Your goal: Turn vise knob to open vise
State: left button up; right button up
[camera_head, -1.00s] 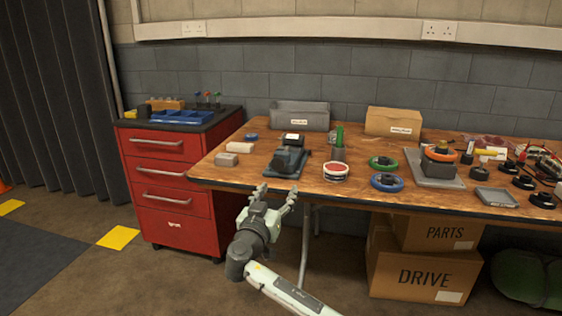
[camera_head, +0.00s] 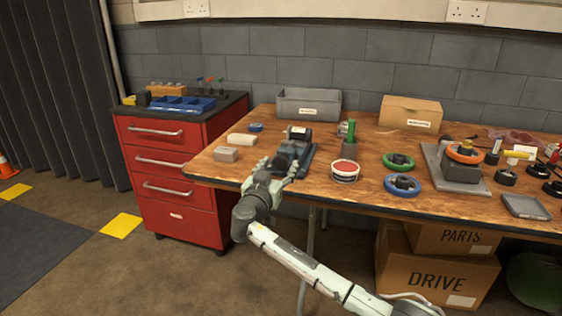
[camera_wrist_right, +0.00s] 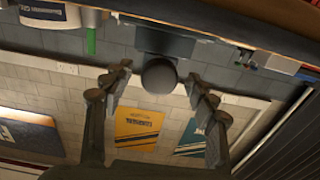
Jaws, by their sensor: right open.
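The dark grey vise (camera_head: 294,149) sits near the front edge of the wooden workbench (camera_head: 330,191), left of centre. My right gripper (camera_head: 277,172) is open at the bench's front edge, just in front of the vise, and partly covers its near end in the head view. In the right wrist view, which is upside down, the round dark vise knob (camera_wrist_right: 159,76) appears between the spread fingers of my right gripper (camera_wrist_right: 159,84). Gaps show on both sides of the knob. The vise body (camera_wrist_right: 165,43) is behind it. My left gripper is out of view.
Pale blocks (camera_head: 226,154) lie left. A red drawer cabinet (camera_head: 170,172) stands at left.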

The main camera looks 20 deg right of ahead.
jog(key=shift+x, duration=0.85)
jog(key=shift+w+d, duration=0.1)
jog(key=shift+d, duration=0.05)
jog(key=c, duration=1.2)
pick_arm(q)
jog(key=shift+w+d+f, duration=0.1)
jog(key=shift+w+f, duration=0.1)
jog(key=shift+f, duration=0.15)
pick_arm(e)
jog(key=shift+f, duration=0.1)
